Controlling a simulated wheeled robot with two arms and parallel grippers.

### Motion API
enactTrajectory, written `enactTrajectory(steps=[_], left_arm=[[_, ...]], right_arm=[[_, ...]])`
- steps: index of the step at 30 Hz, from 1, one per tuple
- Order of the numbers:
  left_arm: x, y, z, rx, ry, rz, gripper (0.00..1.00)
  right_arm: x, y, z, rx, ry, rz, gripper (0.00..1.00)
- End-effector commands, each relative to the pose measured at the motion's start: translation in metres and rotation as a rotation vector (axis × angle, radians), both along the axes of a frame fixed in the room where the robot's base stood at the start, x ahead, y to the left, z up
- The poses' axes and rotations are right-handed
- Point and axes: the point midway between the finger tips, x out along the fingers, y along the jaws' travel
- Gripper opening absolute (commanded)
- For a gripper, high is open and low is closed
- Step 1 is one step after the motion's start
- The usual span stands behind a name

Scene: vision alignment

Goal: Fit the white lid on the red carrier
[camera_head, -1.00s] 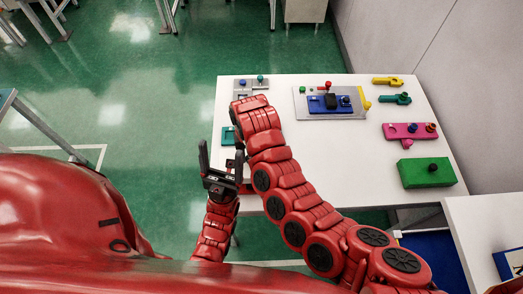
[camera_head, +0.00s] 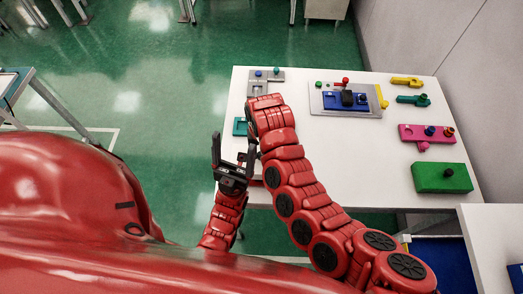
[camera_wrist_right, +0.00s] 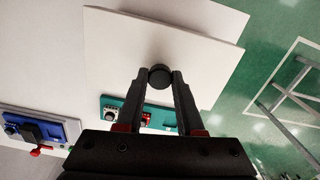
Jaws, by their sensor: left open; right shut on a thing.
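The white lid (camera_wrist_right: 120,55) is a flat plate with a round black knob (camera_wrist_right: 159,77) in the right wrist view. My right gripper (camera_wrist_right: 160,80) is shut on that knob. I cannot tell how high the lid is above the table. In the head view my right arm bends over the table's left part and hides the right gripper and the lid. My left gripper (camera_head: 233,152) is open and empty at the table's near left edge, fingers pointing up. I cannot make out the red carrier for certain; a small red patch (camera_head: 257,183) shows beside the left gripper.
The white table (camera_head: 345,175) holds a grey plate with a blue block (camera_head: 325,100), a green box (camera_head: 440,178), a pink piece (camera_head: 412,133), a yellow piece (camera_head: 407,82) and teal pieces. A teal block (camera_wrist_right: 158,115) lies partly behind my right fingers. The table's middle is clear.

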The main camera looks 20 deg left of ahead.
Motion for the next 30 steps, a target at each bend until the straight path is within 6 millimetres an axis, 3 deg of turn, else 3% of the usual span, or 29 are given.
enactTrajectory(steps=[30], left_arm=[[0.000,0.000,-0.044,0.000,0.000,0.000,0.79]], right_arm=[[0.000,0.000,-0.068,0.000,-0.001,-0.002,0.00]])
